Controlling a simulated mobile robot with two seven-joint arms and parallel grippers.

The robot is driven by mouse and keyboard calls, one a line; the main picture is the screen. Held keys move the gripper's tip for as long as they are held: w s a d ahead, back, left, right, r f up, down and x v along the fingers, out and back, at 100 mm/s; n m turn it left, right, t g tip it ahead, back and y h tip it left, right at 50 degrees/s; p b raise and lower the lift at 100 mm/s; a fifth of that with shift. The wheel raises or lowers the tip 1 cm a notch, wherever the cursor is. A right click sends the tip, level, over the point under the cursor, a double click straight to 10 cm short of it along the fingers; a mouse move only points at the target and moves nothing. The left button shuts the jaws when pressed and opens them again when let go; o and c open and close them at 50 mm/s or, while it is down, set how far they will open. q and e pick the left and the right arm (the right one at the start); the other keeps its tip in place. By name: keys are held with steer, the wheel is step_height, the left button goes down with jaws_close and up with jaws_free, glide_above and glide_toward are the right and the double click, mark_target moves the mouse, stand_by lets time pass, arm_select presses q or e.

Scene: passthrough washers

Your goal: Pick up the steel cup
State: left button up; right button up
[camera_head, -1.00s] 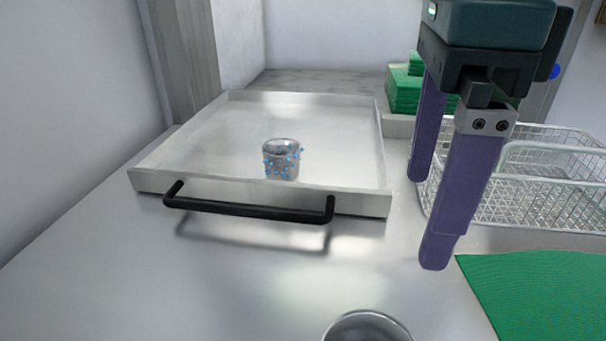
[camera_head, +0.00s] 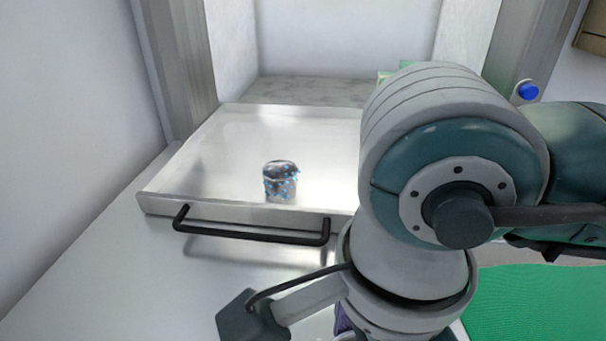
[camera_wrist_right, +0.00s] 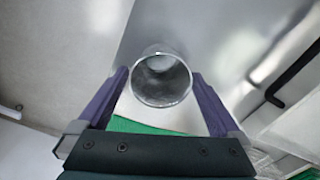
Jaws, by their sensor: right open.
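A plain steel cup (camera_wrist_right: 161,80) shows in the right wrist view, its open round rim facing the camera. My right gripper (camera_wrist_right: 160,74) is open, with one purple finger on each side of this cup. I cannot tell whether the fingers touch it. In the head view my right arm covers that cup and most of the gripper. Another metal cup, with blue spots (camera_head: 281,183), stands upright in the shallow metal tray (camera_head: 225,209), away from my gripper. My left gripper is not in view.
The tray has a black bar handle (camera_head: 250,236) along its front. A green mat (camera_head: 540,305) lies at the lower right. A wall and post stand at the left. The counter left of the tray handle is bare.

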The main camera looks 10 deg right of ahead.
steer(key=shift+f, duration=0.15)
steer(key=c, duration=1.1)
steer(key=shift+c, duration=0.2)
